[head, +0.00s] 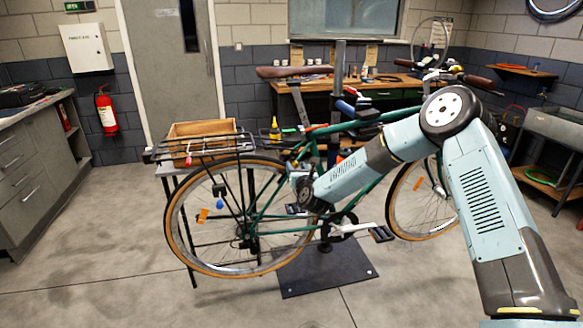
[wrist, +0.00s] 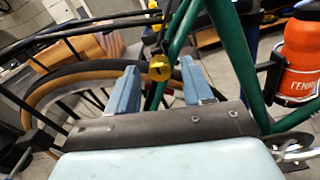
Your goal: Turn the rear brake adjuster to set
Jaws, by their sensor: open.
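A small yellow round knob (wrist: 159,68), which looks like the rear brake adjuster, shows in the wrist view beside the green frame tubes (wrist: 236,55). A dark fitting sits just above it. My gripper (wrist: 158,75) is open. Its two blue fingers stand on either side of the knob in the picture, with gaps on both sides. I cannot tell how far the knob is beyond the fingertips. In the head view my gripper (head: 298,172) is by the bike's rear frame, above the rear wheel (head: 178,237). The knob cannot be made out there.
An orange bottle (wrist: 301,55) is in a holder on the frame, right of my gripper. A black rear rack (head: 205,146) and a wooden box (head: 202,129) are to the left. The bike stands over a dark base plate (head: 325,275). Floor at the front left is clear.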

